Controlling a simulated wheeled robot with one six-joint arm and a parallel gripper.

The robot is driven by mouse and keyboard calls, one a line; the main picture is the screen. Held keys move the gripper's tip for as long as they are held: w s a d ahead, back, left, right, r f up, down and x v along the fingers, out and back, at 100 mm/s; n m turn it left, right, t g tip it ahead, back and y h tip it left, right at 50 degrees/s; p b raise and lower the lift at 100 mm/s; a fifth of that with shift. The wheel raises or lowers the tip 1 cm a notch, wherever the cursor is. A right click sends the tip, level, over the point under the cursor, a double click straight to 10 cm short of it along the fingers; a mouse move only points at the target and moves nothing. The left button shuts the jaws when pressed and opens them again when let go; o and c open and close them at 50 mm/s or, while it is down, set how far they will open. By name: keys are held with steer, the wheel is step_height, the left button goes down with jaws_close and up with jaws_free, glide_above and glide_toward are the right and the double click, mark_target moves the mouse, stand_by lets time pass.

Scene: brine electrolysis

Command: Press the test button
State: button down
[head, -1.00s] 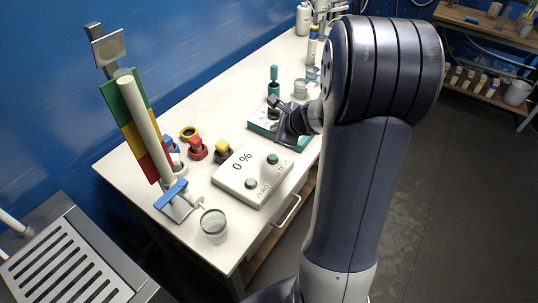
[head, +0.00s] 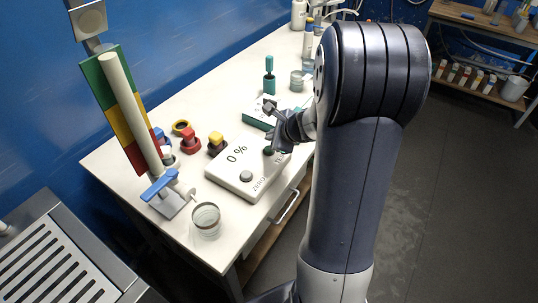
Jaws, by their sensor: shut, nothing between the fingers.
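The white meter box (head: 228,178) lies on the bench and reads "0 %". Its grey button (head: 246,176), by the "ZERO" label, is in plain view. The green test button (head: 267,151) is at the box's right part, and my gripper largely covers it. My gripper (head: 272,143) is shut and empty, with its tip over or right beside that button. I cannot tell whether the tip touches it. The "TEST" label is partly hidden by the gripper and arm.
A glass beaker (head: 206,220) stands at the front bench edge. Red (head: 189,142) and yellow-topped (head: 216,144) pieces stand behind the box. A tall tube stand (head: 122,107) is at left. A teal-edged device (head: 257,114) and teal-handled tool (head: 269,76) are behind my gripper.

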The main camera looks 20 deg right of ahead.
mark_target(267, 146)
steer(key=shift+f+b, duration=0.6)
steer(key=shift+f, duration=0.35)
stand_by(1.3)
steer(key=shift+f+b, duration=0.45)
steer(key=shift+b, duration=0.05)
steer(key=shift+f+b, duration=0.5)
steer(key=shift+b, duration=0.05)
stand_by(0.6)
steer(key=shift+r, duration=0.1)
steer(key=shift+r+p, duration=0.8)
steer(key=shift+r, duration=0.05)
step_height(267, 146, up, 5)
steer(key=p, duration=0.4)
stand_by(0.9)
